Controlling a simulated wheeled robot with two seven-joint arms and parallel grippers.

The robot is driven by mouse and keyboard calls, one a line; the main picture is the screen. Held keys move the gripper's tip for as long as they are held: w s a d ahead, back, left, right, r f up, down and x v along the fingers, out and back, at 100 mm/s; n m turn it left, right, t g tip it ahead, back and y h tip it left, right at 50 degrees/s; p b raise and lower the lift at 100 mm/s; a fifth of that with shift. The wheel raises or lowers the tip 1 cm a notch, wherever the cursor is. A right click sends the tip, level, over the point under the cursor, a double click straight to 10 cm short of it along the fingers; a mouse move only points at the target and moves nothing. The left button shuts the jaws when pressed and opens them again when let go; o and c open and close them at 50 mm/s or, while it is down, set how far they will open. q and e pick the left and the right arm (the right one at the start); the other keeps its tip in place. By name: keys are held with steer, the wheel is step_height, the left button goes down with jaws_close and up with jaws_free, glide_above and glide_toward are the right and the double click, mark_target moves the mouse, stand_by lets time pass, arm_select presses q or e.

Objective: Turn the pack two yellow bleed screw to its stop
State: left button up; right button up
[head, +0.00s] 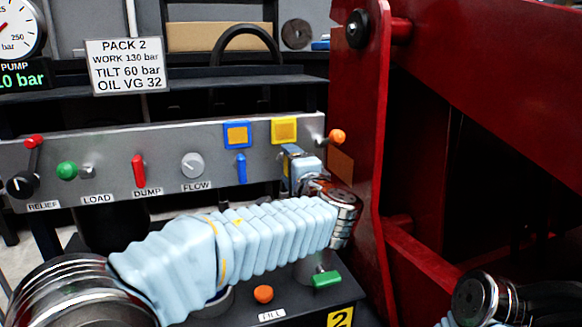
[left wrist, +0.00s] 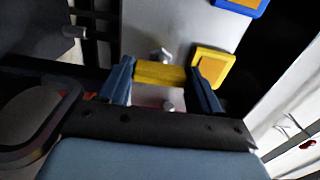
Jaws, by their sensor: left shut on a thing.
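My left gripper (head: 303,170) reaches to the right part of the grey control panel, just below a yellow square plate (head: 284,131). In the left wrist view its two blue fingers (left wrist: 162,82) are closed on the ends of a yellow bar, the bleed screw handle (left wrist: 160,73). The bar lies crosswise between the fingers, beside the yellow square plate (left wrist: 210,68). In the head view the gripper hides the yellow screw. Of my right arm only a link shows at the lower right; its gripper is out of view.
The panel (head: 110,162) also carries a red dump lever (head: 138,171), a flow knob (head: 192,165), a blue lever (head: 241,169) and an orange-tipped lever (head: 337,136). A red steel frame (head: 365,200) stands close on the right. A green handle (head: 327,279) sits below.

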arm_select(q)
steer(key=o, duration=1.1)
steer(key=shift+c, duration=0.2)
steer(key=v, duration=1.4)
steer(key=shift+p, duration=0.3)
steer(key=shift+w, duration=0.1)
